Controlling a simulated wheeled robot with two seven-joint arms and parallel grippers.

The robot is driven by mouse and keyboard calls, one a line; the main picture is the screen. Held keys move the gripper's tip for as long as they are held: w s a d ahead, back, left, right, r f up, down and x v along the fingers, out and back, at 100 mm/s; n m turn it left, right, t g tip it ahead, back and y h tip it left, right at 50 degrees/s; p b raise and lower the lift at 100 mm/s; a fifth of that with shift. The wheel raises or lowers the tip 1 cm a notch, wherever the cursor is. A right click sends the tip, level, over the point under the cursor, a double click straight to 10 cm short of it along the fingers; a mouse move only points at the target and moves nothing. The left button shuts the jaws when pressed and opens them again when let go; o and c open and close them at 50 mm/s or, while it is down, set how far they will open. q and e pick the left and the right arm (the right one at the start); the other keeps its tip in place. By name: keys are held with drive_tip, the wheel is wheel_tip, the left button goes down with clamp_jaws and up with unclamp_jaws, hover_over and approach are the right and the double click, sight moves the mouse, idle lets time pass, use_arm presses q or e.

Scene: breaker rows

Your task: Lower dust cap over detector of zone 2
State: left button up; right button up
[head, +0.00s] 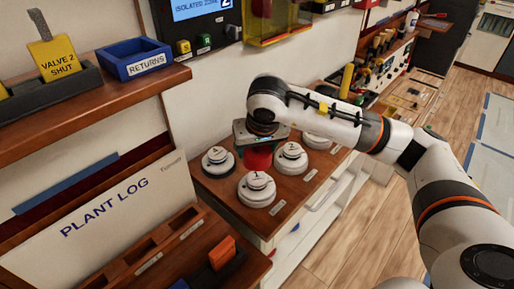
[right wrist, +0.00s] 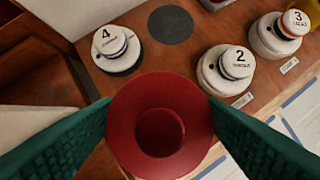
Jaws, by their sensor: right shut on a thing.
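A red dust cap (head: 258,160) is held under my right gripper (head: 258,143), above the wooden bench. In the right wrist view the round, hollow red cap (right wrist: 160,140) sits between two green fingers that are shut on it. The white zone 2 detector (head: 291,158) stands upright on the bench, to the right of the cap in the head view. In the right wrist view detector 2 (right wrist: 228,70) is up and right of the cap, uncovered and apart from it. My left gripper is not in view.
Detector 1 (head: 257,189) stands at the front of the bench. Detector 4 (right wrist: 115,50) and detector 3 (right wrist: 280,35) stand to either side of detector 2. A bare dark disc (right wrist: 170,25) lies between 4 and 2. A wall (head: 185,85) stands behind.

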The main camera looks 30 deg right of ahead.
sight(256, 175)
drive_tip(key=shift+f+b, duration=2.55)
drive_tip(key=shift+f, duration=0.4)
drive_tip(key=shift+b, duration=0.7)
drive_tip(key=shift+f+b, duration=1.4)
drive_tip(key=shift+b, duration=0.15)
drive_tip(key=o, duration=1)
drive_tip(key=shift+o, duration=0.2)
